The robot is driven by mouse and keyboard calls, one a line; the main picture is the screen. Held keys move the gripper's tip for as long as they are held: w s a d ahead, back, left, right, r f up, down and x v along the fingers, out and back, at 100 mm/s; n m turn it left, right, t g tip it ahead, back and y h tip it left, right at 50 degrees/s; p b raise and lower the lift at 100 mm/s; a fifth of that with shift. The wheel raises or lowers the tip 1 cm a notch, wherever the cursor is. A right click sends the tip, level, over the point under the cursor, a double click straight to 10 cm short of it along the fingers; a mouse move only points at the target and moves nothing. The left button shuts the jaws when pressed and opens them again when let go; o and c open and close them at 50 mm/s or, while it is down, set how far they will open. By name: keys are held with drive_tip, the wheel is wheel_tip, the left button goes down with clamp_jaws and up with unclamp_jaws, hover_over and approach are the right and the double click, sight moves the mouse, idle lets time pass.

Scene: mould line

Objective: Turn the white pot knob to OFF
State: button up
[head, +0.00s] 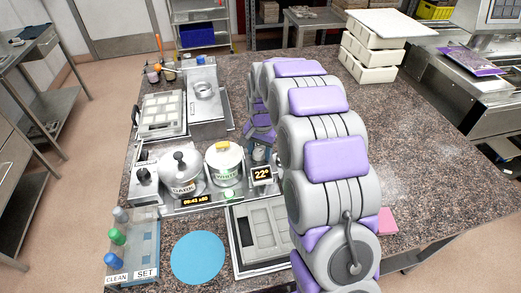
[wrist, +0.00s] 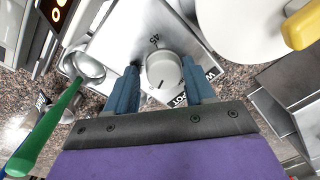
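The white pot knob (wrist: 163,70) is a round light-grey dial on a metal panel (wrist: 122,42) in the wrist view. A "45" mark is above it and a partly covered label ending in "POT" is below right. A short dark line shows on the knob's lower part; OFF is not readable. My gripper (wrist: 161,72) has its two blue fingers on either side of the knob, with slight gaps visible; contact is not clear. The white pot (head: 224,166) stands left of my arm in the head view, with a yellow-handled lid. The knob is hidden there.
A display reading 22° (head: 263,175) is close to my arm. A green-handled ladle (wrist: 48,132) lies at the left in the wrist view. Moulds (head: 262,232) lie in front; open counter is at right.

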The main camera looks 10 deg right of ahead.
drive_tip(key=shift+a, duration=0.6)
drive_tip(key=shift+c, duration=1.4)
drive_tip(key=shift+r, duration=0.1)
drive_tip(key=shift+c, duration=0.9)
drive_tip(key=shift+d, duration=0.4)
drive_tip(key=c, duration=0.3)
drive_tip(key=shift+a, duration=0.15)
